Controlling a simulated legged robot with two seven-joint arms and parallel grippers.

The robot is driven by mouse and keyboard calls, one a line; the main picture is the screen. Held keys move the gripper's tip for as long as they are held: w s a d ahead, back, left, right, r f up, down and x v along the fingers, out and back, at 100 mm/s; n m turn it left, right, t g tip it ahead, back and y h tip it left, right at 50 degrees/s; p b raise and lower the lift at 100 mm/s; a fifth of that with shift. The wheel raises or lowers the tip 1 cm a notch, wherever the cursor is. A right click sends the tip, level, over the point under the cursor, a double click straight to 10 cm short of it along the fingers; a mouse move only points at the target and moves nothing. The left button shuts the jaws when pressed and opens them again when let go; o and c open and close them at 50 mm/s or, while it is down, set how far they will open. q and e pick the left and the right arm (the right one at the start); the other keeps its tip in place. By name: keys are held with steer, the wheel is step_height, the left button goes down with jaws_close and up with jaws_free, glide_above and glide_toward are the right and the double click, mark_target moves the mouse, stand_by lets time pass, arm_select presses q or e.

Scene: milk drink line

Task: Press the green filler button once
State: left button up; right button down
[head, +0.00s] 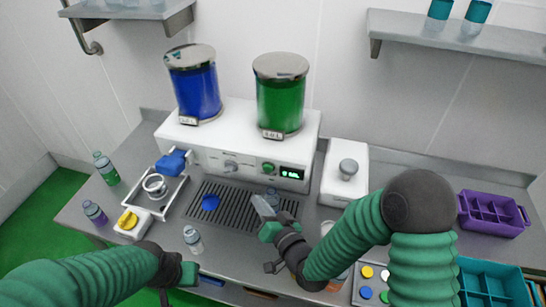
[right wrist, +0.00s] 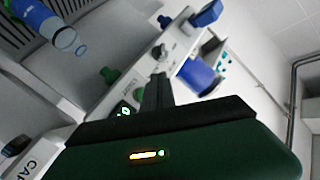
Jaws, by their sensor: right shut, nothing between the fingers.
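The white filler machine (head: 245,140) stands against the back wall with a blue tank (head: 197,90) and a green tank (head: 281,100) on top. The green button (head: 268,167) is on its front panel, left of the lit display (head: 291,173). In the right wrist view a green button (right wrist: 108,75) shows on the panel near the display (right wrist: 122,112). My right gripper (head: 262,207) is shut and empty, over the drip grate, below and apart from the button. Its closed fingers (right wrist: 160,88) show in the wrist view. My left gripper (head: 186,273) is low at the front edge; its jaws are unclear.
Another bottle (head: 193,239) stands in front of the grate. A white device (head: 345,185) is at the right, and a purple crate (head: 490,222) is farther right.

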mark_target(268, 169)
arm_select(q)
steer(key=shift+s+a, duration=0.25)
steer(key=shift+a, duration=0.05)
arm_select(e)
steer(key=w+d, duration=0.2)
steer(key=w, duration=0.6)
arm_select(q)
steer(key=shift+a, duration=0.15)
steer(key=shift+d, duration=0.25)
arm_select(e)
steer(key=shift+d, duration=0.2)
arm_select(q)
steer(key=shift+a, duration=0.15)
arm_select(e)
steer(key=shift+a, duration=0.15)
stand_by(0.3)
stand_by(0.8)
arm_select(q)
steer(key=shift+f, duration=0.1)
arm_select(e)
steer(key=shift+w+d, duration=0.2)
steer(key=shift+w, duration=0.15)
